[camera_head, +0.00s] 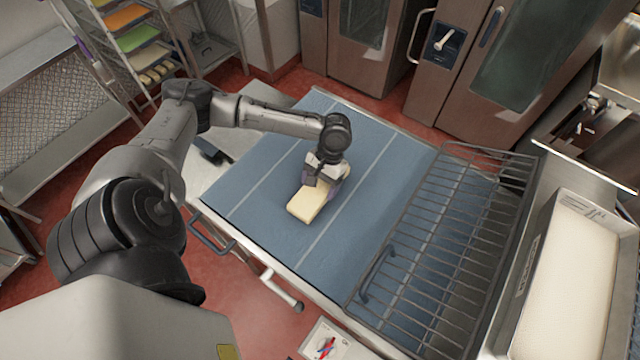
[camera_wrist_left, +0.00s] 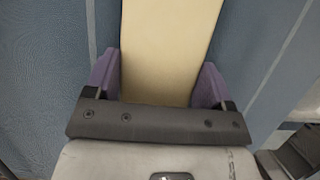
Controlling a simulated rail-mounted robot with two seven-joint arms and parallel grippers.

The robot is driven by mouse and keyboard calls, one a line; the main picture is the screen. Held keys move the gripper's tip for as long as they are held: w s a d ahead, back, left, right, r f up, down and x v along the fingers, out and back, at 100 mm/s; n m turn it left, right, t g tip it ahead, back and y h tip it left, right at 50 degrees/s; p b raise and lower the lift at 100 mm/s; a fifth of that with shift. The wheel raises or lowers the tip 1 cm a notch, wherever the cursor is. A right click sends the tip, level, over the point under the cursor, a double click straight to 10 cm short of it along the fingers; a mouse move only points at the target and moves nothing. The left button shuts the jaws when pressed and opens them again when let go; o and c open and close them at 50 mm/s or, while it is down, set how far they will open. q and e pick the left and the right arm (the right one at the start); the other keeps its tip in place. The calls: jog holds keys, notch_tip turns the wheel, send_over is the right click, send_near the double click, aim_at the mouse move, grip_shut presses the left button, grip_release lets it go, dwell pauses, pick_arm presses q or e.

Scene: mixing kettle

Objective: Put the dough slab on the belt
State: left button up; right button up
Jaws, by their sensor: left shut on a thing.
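The dough slab (camera_head: 308,203) is a pale yellow block on or just above the blue belt (camera_head: 262,215); I cannot tell whether it touches. My left gripper (camera_head: 325,177) is over the slab's far part, shut on it. In the left wrist view, the slab (camera_wrist_left: 168,45) runs up between two purple fingers, with one finger against each side of the gripper (camera_wrist_left: 160,82). The blue belt (camera_wrist_left: 40,60) shows on both sides of the slab. The slab's far end is partly hidden by the gripper in the head view. My right gripper is not in view.
A wire guard (camera_head: 450,240) covers the belt's right part. A long tray (camera_head: 575,280) of pale material stands at far right. Metal handles (camera_head: 280,290) stick out at the front edge. Ovens (camera_head: 365,45) stand behind, and a tray rack (camera_head: 135,40) is at upper left. The belt around the slab is clear.

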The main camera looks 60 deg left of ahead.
pick_arm(q)
jog(key=shift+f, duration=0.5)
jog(key=o, duration=1.2)
jog(key=shift+f, duration=0.1)
jog(key=b+v, duration=0.1)
jog(key=v, duration=1.1)
jog(key=shift+b, duration=0.3)
jog(key=shift+w, duration=0.1)
